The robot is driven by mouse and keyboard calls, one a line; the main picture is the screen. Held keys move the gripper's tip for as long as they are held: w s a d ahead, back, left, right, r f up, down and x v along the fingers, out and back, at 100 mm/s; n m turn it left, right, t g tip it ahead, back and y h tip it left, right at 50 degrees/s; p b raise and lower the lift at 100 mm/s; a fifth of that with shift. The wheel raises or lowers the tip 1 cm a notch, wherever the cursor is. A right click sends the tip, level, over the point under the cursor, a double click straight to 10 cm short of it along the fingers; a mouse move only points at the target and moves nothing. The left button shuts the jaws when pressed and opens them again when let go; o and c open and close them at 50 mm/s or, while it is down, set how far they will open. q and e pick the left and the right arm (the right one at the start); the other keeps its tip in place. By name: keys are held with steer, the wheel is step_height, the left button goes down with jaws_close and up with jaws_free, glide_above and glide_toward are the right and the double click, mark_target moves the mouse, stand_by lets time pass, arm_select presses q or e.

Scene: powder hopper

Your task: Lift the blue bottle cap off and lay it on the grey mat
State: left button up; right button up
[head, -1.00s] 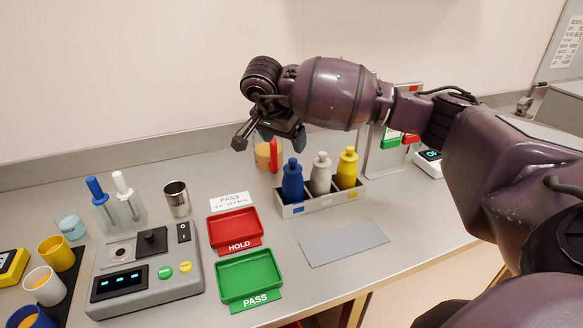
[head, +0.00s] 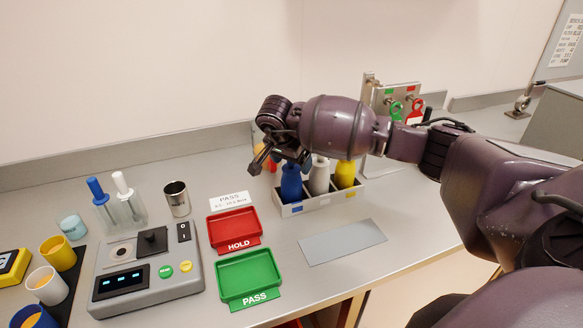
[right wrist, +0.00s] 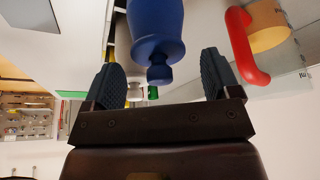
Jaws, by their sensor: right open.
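The blue bottle (head: 291,183) stands upright in the left compartment of the grey bottle rack (head: 318,204). Its top is hidden behind my right gripper (head: 280,160) in the head view. In the right wrist view the blue bottle (right wrist: 156,25) points its blue cap (right wrist: 159,66) in between the fingers of my right gripper (right wrist: 165,78). The fingers are open, with a gap on both sides of the cap. The grey mat (head: 343,242) lies flat and empty in front of the rack. My left gripper is not in view.
A grey bottle (head: 320,178) and a yellow bottle (head: 345,175) stand beside the blue one in the rack. The red HOLD tray (head: 233,228) and green PASS tray (head: 249,277) lie left of the mat. A red-handled container (right wrist: 250,45) is close by the gripper.

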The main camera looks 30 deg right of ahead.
steer(key=shift+c, duration=0.3)
steer(key=c, duration=0.9)
steer(key=shift+c, duration=0.2)
steer(key=shift+r, duration=0.1)
step_height(320, 180, up, 23)
steer(key=p, duration=0.1)
steer(key=shift+r+p, duration=0.2)
steer(key=shift+p, duration=0.15)
